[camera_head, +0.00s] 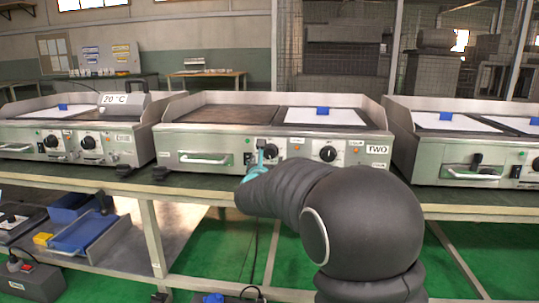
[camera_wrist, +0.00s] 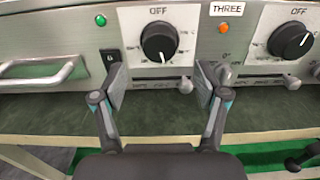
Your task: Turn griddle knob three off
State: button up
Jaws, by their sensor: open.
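Knob three (camera_wrist: 159,42) is a round black knob on a white dial plate marked OFF at the top, left of the THREE label (camera_wrist: 227,9). A small pale mark shows near its lower edge; its exact setting is hard to read. My gripper (camera_wrist: 160,82) is open and empty, its two fingers spread below and to either side of this knob, apart from it. In the head view my gripper (camera_head: 262,158) is in front of the middle griddle (camera_head: 220,157), partly hiding the left knob there.
A second black knob (camera_wrist: 290,40) is to the right, with an orange light (camera_wrist: 222,28) between the knobs. A green light (camera_wrist: 100,20), a dark switch (camera_wrist: 110,57) and a drawer handle (camera_wrist: 40,68) are left. The bench edge (camera_wrist: 60,140) runs below.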

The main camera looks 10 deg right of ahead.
aim_at(269, 155)
jog(key=x, duration=0.6)
jog(key=shift+p, duration=0.35)
jog(key=c, duration=1.2)
jog(key=shift+o, duration=0.2)
